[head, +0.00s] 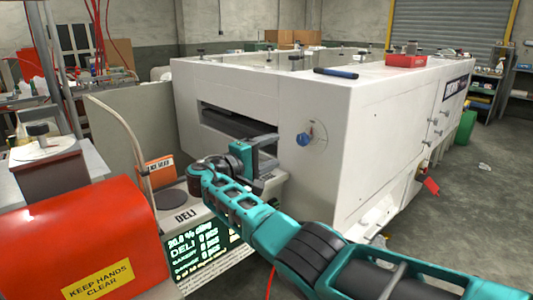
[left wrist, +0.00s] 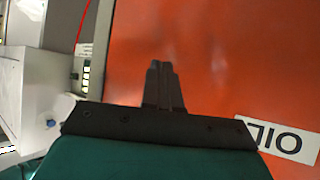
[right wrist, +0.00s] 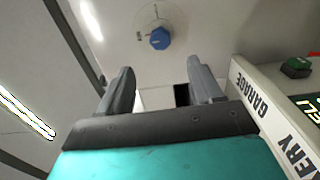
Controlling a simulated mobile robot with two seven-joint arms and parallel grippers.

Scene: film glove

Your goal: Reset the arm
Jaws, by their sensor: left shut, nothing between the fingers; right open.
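My right arm reaches in from the lower right of the head view. Its gripper (head: 268,152) is by the front face of the white machine (head: 265,95), just below and right of the dark slot (head: 232,128). In the right wrist view the fingers (right wrist: 160,78) stand wide apart with nothing between them. A blue knob (right wrist: 160,39) shows beyond them on a pale surface. My left gripper (left wrist: 162,65) is shut and empty in the left wrist view, in front of an orange-red surface (left wrist: 230,60) with an upside-down label. My left arm is not visible in the head view.
A red cover (head: 85,245) with a yellow warning label fills the lower left. A display (head: 205,250) with green text stands below my right gripper. The machine's blue knob (head: 305,139) is right of it. Open floor (head: 480,220) lies at the right.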

